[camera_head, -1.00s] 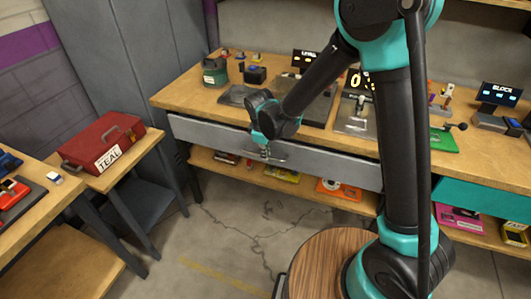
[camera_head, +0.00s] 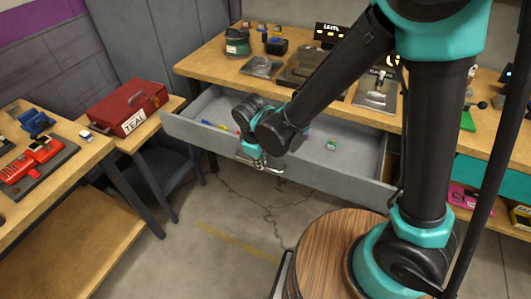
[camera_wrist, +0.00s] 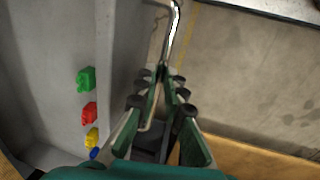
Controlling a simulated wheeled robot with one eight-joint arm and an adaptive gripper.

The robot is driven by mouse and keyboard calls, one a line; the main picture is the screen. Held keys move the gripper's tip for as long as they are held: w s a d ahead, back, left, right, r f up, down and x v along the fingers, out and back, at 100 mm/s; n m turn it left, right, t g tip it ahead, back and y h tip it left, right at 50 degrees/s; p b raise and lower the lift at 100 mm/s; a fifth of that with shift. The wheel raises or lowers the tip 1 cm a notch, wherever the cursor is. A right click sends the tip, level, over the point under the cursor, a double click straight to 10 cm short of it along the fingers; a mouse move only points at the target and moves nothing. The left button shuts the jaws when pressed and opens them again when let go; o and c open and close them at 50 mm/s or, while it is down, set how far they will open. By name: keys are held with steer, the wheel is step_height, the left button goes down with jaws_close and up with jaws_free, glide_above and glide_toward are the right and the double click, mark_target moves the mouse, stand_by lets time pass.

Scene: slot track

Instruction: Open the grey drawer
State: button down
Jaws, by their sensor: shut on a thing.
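The grey drawer (camera_head: 345,183) is pulled out from under the wooden workbench, and its inside shows. My gripper (camera_head: 262,163) is at the drawer's front, shut on the metal handle (camera_head: 245,158). In the wrist view, my gripper's fingers (camera_wrist: 160,80) close around the handle bar (camera_wrist: 172,38). Inside the drawer lie small coloured pieces, among them a green one (camera_wrist: 86,79), a red one (camera_wrist: 89,113) and a yellow one (camera_wrist: 92,137). A small ring-like item (camera_head: 331,145) lies on the right of the drawer floor. My arm hides part of the drawer.
A red toolbox (camera_head: 126,105) stands on a side table at the left. Another table (camera_head: 70,185) with red and blue items is nearer. Open concrete floor (camera_head: 205,250) lies in front.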

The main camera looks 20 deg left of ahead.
steer(key=shift+s, duration=0.5)
steer(key=c, duration=1.6)
jaws_free()
steer(key=shift+r, duration=0.1)
step_height(320, 180, up, 12)
steer(key=s, duration=0.2)
steer(key=shift+f, duration=0.2)
